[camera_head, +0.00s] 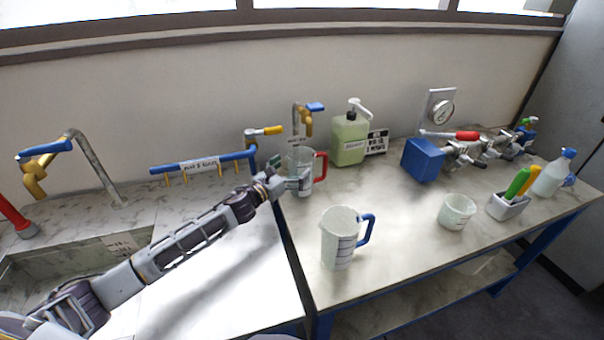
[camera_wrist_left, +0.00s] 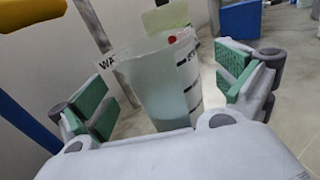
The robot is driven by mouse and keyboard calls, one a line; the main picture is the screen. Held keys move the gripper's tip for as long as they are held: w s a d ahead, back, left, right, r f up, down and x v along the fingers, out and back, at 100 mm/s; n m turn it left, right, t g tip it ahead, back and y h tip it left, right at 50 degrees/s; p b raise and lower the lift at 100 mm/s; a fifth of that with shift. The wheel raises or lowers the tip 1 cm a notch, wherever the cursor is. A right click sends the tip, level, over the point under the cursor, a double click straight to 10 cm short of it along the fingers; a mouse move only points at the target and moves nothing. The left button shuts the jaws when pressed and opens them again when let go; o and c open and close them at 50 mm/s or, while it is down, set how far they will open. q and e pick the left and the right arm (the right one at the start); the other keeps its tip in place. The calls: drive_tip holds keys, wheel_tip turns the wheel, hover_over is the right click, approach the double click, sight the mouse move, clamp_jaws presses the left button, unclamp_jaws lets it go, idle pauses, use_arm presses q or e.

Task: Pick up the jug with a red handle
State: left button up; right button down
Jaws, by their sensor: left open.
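The jug with a red handle (camera_head: 305,172) stands upright at the back left of the right-hand table, in front of a tap. Its handle points right in the head view. My left gripper (camera_head: 277,184) reaches it from the left. In the left wrist view the translucent jug (camera_wrist_left: 168,85) with dark markings stands between the two open green-padded fingers of the gripper (camera_wrist_left: 165,95), with a gap visible on the right side. A small red spot of the handle shows behind the rim. My right gripper is not in view.
A jug with a blue handle (camera_head: 340,238) stands nearer the front. A green pump bottle (camera_head: 350,137) is behind right. A blue box (camera_head: 422,160), a white beaker (camera_head: 456,211) and a pen holder (camera_head: 508,206) are farther right. A blue rail (camera_head: 205,162) runs at the left.

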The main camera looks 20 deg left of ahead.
use_arm(q)
drive_tip(key=shift+p+x, duration=0.3)
drive_tip(key=shift+x, duration=2.3)
drive_tip(key=shift+a+f, duration=0.1)
drive_tip(key=shift+f, duration=0.05)
drive_tip(key=c, duration=1.5)
drive_tip(key=shift+o, duration=0.2)
drive_tip(key=shift+r, duration=0.2)
